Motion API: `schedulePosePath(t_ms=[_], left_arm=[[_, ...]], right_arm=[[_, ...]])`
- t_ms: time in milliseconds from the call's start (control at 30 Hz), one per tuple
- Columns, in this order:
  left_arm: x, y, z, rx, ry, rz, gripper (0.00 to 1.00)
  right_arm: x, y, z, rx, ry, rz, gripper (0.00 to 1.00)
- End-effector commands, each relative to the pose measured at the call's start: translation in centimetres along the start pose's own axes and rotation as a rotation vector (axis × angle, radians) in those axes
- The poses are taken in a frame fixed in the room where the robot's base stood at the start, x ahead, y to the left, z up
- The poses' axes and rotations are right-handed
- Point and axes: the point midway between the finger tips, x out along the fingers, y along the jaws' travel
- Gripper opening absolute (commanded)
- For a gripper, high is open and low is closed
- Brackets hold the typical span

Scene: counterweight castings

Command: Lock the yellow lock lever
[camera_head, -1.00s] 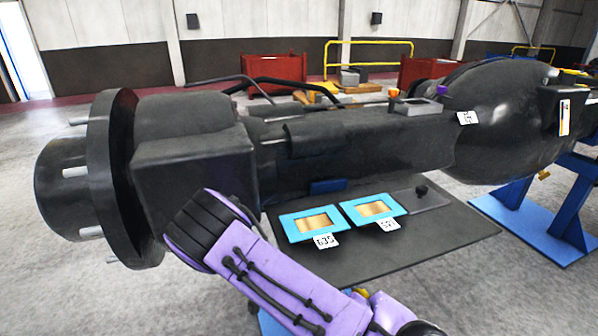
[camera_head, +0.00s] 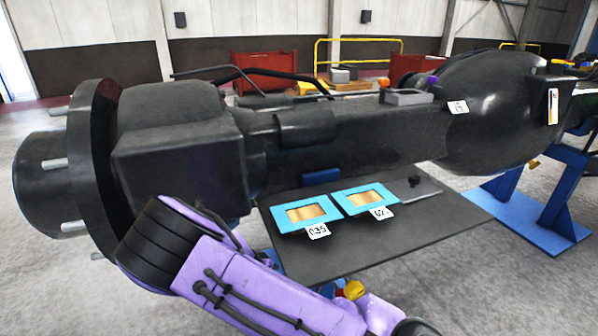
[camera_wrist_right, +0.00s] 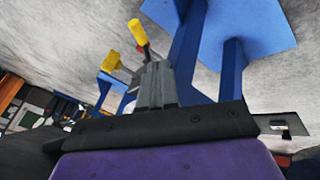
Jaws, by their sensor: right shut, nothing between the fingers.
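A yellow lever (camera_wrist_right: 138,32) stands up at the top of the right wrist view, with a small red-orange part (camera_wrist_right: 141,49) by its lower end. My right gripper (camera_wrist_right: 155,72) is shut and empty, its grey fingers pointing toward this lever. The fingertips look close to its lower end; I cannot tell whether they touch. A second yellow piece (camera_wrist_right: 111,62) shows to its left by blue framework. In the head view, one yellow part (camera_head: 354,289) shows beside a purple arm link of mine and another (camera_head: 533,163) by the right stand. Neither gripper shows there.
A large black casting (camera_head: 350,140) spans the head view. A dark table (camera_head: 440,220) below it holds two blue-framed pads (camera_head: 306,212) with number tags. A blue stand (camera_head: 540,225) is at right. Red bins (camera_head: 265,72) and a yellow rail (camera_head: 370,42) are behind.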

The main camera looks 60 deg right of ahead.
Motion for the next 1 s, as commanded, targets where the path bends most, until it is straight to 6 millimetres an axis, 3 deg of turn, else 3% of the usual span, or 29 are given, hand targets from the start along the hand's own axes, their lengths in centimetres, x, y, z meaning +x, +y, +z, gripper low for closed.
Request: schedulePosePath(t_ms=[167, 533, 733, 1000], left_arm=[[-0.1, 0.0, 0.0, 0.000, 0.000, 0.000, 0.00], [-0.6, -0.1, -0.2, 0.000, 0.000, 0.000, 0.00], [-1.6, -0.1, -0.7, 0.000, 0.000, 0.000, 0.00], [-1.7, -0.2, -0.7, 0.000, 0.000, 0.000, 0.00]], right_arm=[[2.0, 0.1, 0.1, 0.000, -0.002, 0.004, 0.00], [10.0, 0.1, 0.0, 0.001, -0.002, 0.004, 0.00], [11.9, 2.4, 0.4, 0.000, -0.002, 0.004, 0.00], [12.7, 2.9, 0.6, 0.001, 0.000, 0.000, 0.00]])
